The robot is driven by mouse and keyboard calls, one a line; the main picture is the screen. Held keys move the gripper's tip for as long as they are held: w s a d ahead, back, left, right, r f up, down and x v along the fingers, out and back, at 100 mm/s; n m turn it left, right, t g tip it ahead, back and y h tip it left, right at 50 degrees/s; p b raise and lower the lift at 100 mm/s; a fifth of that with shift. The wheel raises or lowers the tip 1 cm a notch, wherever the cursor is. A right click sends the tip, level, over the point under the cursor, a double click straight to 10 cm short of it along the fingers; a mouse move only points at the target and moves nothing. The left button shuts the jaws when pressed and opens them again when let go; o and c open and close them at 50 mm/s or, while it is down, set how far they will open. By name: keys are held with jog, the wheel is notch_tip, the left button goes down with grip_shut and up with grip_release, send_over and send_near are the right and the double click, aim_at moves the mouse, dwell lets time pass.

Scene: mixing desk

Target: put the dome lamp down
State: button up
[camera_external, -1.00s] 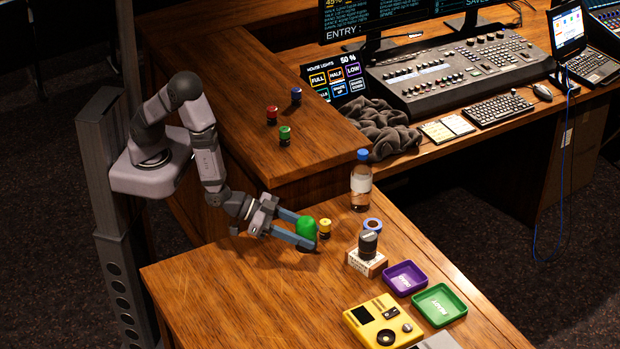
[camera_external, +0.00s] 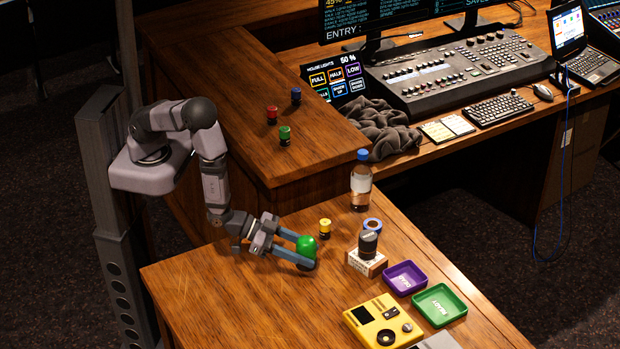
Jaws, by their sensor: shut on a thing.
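The dome lamp (camera_external: 307,246) is a bright green dome with a dark base, at the left part of the near wooden desk (camera_external: 220,289). My gripper (camera_external: 301,252) is shut on it, with one blue finger on each side. The lamp is low over the desk; I cannot tell whether its base touches the wood. The fingers hide part of the lamp's lower side.
A small yellow-topped piece (camera_external: 325,227) stands close behind the lamp. To the right are a dark cylinder on a wooden block (camera_external: 365,262), a bottle (camera_external: 361,185), a purple tray (camera_external: 404,278), a green tray (camera_external: 440,305) and a yellow device (camera_external: 383,322). The desk's front left is clear.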

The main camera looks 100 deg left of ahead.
jog(key=shift+f, duration=1.45)
jog(key=shift+f, duration=0.2)
jog(key=o, duration=1.2)
jog(key=shift+s+r, duration=0.1)
jog(key=shift+r, duration=0.1)
jog(key=b+v, duration=0.2)
jog(key=v, duration=0.9)
jog(key=shift+s+r, duration=0.2)
jog(key=shift+s, duration=0.15)
